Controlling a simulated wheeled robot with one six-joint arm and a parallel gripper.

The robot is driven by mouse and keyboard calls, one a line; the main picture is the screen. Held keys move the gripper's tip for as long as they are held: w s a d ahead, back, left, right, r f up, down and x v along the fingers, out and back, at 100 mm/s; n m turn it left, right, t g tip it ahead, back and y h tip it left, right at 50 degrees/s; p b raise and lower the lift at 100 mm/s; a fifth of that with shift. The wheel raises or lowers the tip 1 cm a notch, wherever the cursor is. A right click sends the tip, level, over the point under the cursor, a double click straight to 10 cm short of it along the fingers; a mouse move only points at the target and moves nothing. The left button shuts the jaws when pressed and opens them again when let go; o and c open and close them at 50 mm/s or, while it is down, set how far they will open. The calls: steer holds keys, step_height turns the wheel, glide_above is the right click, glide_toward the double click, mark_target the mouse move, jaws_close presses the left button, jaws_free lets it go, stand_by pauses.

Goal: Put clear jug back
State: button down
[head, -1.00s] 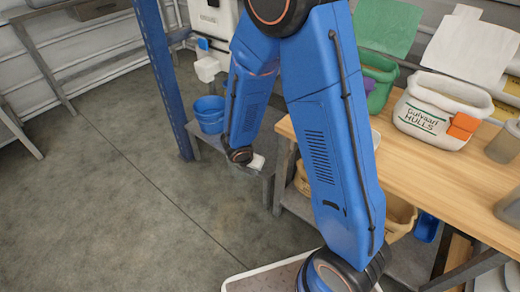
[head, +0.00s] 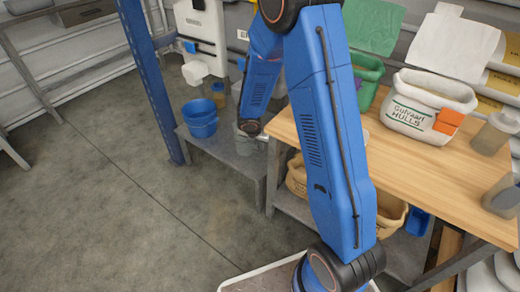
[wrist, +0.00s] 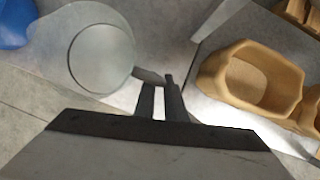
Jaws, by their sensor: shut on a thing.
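The clear jug (wrist: 100,60) shows in the wrist view at the upper left, as a see-through round shape. Its short handle (wrist: 148,76) reaches towards the fingertips of my gripper (wrist: 161,84). The gripper is shut on the jug by this handle. The low grey bench (head: 229,158) stands left of the wooden worktop in the head view. My arm hides most of the gripper and jug in the head view, so I cannot tell whether the jug touches the bench.
A blue bucket (head: 199,120) stands on the low bench, left of my wrist. A white hopper (head: 199,25) hangs behind. Tan bins (wrist: 255,78) sit under the wooden worktop (head: 400,165). A blue post (head: 150,80) rises at the bench's left. Floor at left is clear.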

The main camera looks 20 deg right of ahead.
mark_target(260, 151)
steer(key=shift+w+d, duration=0.25)
steer(key=shift+w, duration=0.05)
steer(key=shift+d+f, duration=0.1)
steer(key=shift+f, duration=1.75)
steer(key=c, duration=1.8)
jaws_free()
steer(key=v, duration=0.7)
steer(key=shift+s+r, duration=0.1)
steer(key=shift+r, duration=0.2)
